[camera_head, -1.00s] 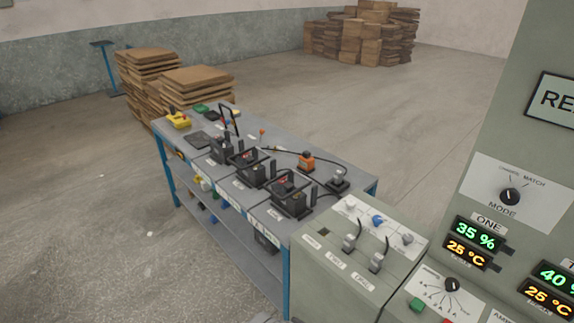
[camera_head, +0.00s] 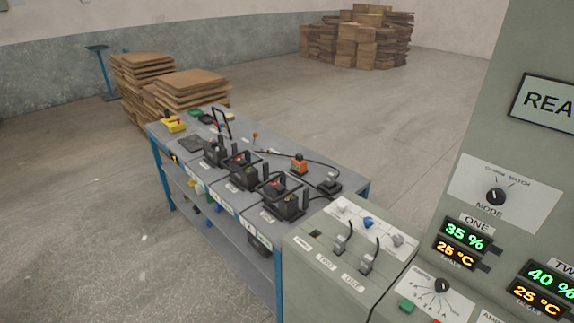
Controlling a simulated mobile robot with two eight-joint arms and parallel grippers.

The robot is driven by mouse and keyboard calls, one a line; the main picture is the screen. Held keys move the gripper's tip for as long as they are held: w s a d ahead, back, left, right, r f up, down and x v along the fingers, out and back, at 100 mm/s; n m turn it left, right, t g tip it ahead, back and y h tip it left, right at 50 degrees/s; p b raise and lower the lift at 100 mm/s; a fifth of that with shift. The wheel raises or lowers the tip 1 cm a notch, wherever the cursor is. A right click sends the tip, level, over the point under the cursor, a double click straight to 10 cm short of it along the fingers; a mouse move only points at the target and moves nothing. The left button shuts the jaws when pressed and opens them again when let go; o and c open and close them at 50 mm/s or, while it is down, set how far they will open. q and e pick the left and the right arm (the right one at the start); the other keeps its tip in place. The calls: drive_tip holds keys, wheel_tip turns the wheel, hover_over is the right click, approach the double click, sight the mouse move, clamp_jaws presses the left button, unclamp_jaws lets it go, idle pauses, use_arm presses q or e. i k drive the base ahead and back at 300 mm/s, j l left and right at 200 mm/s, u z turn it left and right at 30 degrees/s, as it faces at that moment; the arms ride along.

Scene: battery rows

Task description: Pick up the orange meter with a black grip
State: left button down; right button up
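A small orange device with a dark top (camera_head: 298,164), which looks like the orange meter with a black grip, stands upright on the grey workbench (camera_head: 262,146). It is near the bench's far long edge, behind the row of black batteries. A dark cable runs close by it; I cannot tell whether it is attached. Neither of my grippers shows in the head view.
Black batteries (camera_head: 286,203) line the bench's near side. A yellow device (camera_head: 173,124) lies at the far left end. A grey-green control cabinet (camera_head: 470,170) and its lower box (camera_head: 335,262) block the right. Cardboard stacks (camera_head: 190,88) stand behind; the floor left is free.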

sight(299, 164)
drive_tip(key=i+j+u, duration=0.6)
drive_tip(key=i+j, duration=0.2)
drive_tip(key=i, duration=0.95)
